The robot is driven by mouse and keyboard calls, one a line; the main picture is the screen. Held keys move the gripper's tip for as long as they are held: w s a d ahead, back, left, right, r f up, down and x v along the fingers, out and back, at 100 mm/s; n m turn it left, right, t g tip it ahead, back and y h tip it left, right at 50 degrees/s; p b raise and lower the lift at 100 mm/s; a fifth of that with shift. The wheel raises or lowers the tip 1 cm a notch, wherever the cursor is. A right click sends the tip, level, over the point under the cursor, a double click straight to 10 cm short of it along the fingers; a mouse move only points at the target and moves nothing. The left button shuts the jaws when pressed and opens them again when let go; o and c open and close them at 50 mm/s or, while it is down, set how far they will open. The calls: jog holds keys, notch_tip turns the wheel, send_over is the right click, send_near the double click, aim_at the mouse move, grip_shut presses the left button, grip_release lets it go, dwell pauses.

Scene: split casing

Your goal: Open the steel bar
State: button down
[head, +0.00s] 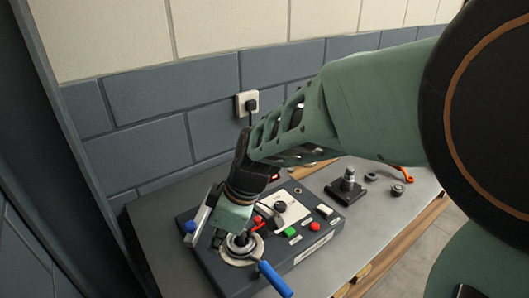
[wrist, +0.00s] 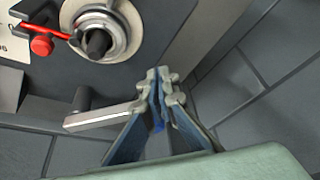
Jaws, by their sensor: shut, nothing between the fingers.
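The steel bar (wrist: 105,117) is a pale metal lever beside a short dark post at the edge of the control box (head: 304,240). In the wrist view its near end lies just left of my gripper's fingers. In the head view a grey bar (head: 203,213), apparently the same one, stands at the box's left side, partly hidden by my gripper (head: 218,238). In the wrist view my gripper (wrist: 163,82) is shut, with its fingertips together and nothing between them. I cannot tell whether a finger touches the bar. A small blue part shows behind the fingers.
The box carries a round steel collar (wrist: 98,30), a red lever (wrist: 42,44), a green button (head: 290,232), a red button (head: 315,226) and a blue handle (head: 275,280). A black block with a metal post (head: 347,186) stands right on the grey table. A brick wall is behind.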

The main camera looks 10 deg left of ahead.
jog(key=shift+a+r+p, duration=0.15)
jog(key=shift+a+p, duration=0.2)
jog(key=shift+a, duration=0.5)
jog(key=shift+a+r+p, duration=0.15)
jog(key=shift+a+p, duration=0.15)
jog(key=shift+a, duration=0.55)
jog(key=shift+a, duration=0.1)
jog(key=a+m+t, duration=0.1)
jog(key=a+m, duration=0.2)
jog(key=a, duration=0.5)
jog(key=shift+w+a+p, duration=0.35)
jog(key=shift+w+p, duration=0.05)
